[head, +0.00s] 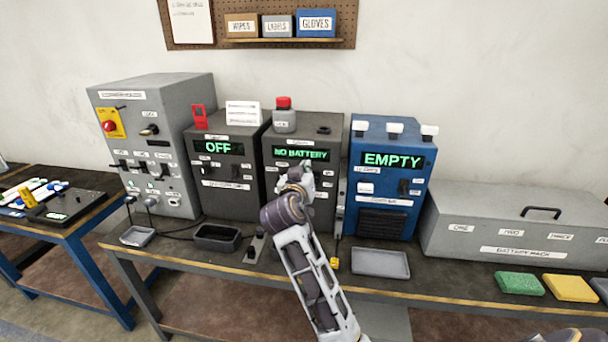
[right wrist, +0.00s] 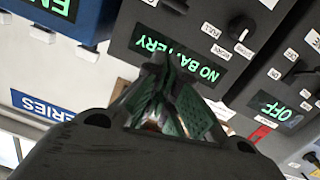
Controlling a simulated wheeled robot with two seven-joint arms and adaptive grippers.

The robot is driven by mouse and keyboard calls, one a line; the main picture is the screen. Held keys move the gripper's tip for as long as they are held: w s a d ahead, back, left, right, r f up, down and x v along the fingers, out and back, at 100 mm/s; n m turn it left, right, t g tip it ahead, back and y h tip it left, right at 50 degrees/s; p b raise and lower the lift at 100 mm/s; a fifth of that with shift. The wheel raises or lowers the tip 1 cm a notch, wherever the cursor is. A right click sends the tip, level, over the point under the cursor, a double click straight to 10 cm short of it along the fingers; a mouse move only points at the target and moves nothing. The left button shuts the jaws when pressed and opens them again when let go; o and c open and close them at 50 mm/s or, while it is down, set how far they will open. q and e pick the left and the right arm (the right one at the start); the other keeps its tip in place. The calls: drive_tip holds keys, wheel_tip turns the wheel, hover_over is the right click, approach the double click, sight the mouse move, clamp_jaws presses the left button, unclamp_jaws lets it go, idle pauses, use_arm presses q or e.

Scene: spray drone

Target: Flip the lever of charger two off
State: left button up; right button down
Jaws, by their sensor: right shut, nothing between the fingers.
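The dark grey charger (head: 328,135) with the green "NO BATTERY" display (head: 300,154) stands in the middle of the bench; I take it as charger two. My right gripper (head: 293,178) is in front of its face, just below the display, and hides part of the panel, including where its lever may be. In the right wrist view the fingers (right wrist: 163,72) are shut and empty, tips close to the same display (right wrist: 200,66). A round black knob (right wrist: 241,28) with labels shows beside the display. I cannot tell whether the fingers touch the panel. My left gripper is out of view.
The "OFF" charger (head: 212,175) stands close on the left, the blue "EMPTY" unit (head: 397,142) on the right. A grey switch cabinet (head: 165,100) is farther left, a long grey box (head: 510,220) far right. Trays (head: 380,263) and cables lie along the bench front.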

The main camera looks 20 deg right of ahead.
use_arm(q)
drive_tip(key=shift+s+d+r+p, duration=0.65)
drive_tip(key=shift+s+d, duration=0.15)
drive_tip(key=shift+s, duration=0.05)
use_arm(e)
drive_tip(key=w+d+f, duration=0.4)
drive_tip(key=shift+w+d+f, duration=0.15)
drive_tip(key=shift+w+f, duration=0.1)
drive_tip(key=shift+w, duration=0.05)
use_arm(q)
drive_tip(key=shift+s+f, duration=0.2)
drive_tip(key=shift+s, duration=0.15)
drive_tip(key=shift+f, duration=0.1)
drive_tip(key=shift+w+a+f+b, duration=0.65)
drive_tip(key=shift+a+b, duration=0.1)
drive_tip(key=shift+b, duration=0.25)
use_arm(e)
drive_tip(key=shift+f, duration=0.15)
